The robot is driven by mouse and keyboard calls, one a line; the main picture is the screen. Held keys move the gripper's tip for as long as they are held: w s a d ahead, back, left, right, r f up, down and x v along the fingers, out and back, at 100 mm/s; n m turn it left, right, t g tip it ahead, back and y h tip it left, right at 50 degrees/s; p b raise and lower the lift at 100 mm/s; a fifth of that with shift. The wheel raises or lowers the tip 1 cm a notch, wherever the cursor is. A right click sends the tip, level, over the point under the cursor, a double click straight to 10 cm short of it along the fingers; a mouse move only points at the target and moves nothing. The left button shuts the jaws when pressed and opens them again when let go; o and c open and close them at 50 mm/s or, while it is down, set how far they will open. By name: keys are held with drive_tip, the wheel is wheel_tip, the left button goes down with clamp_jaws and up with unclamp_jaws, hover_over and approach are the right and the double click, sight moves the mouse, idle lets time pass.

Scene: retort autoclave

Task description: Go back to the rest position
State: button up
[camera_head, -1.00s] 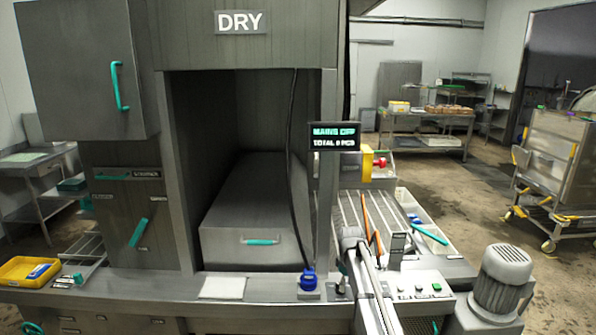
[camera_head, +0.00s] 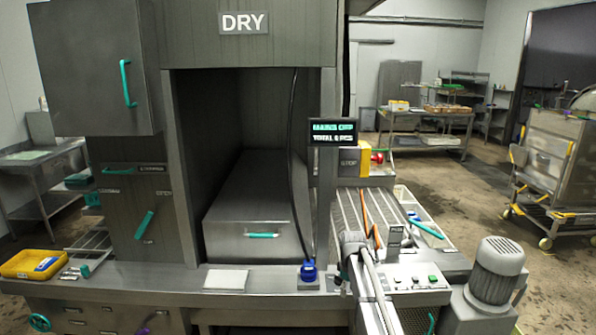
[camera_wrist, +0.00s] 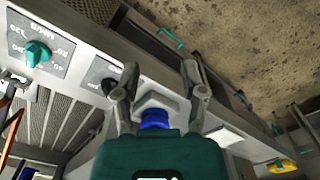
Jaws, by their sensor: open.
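My gripper (camera_wrist: 160,78) shows in the wrist view with its two fingers spread apart and nothing held between the tips. A blue plug-like part (camera_wrist: 155,118) on a grey base shows between the fingers, partly covered by my teal gripper body; I cannot tell how far away it is. In the head view the blue part (camera_head: 308,270) stands on the machine's front ledge, left of my arm. The gripper's fingers are not clear in the head view.
A teal rotary knob (camera_wrist: 37,54) sits on the panel. The display (camera_head: 333,132) reads MAINS OFF. A white pad (camera_head: 226,280) and a yellow tray (camera_head: 35,264) lie on the ledge. A motor (camera_head: 496,270) stands at right, a steel cart (camera_head: 550,165) beyond. Open floor lies between.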

drive_tip(key=s+f+m+b, duration=0.2)
drive_tip(key=s+m, duration=0.2)
drive_tip(key=s, duration=0.9)
drive_tip(key=s+f+m+b, duration=0.1)
drive_tip(key=s+m, duration=0.3)
drive_tip(key=s, duration=1)
drive_tip(key=shift+f+b, duration=0.35)
drive_tip(key=shift+f, duration=0.05)
drive_tip(key=shift+d, duration=0.1)
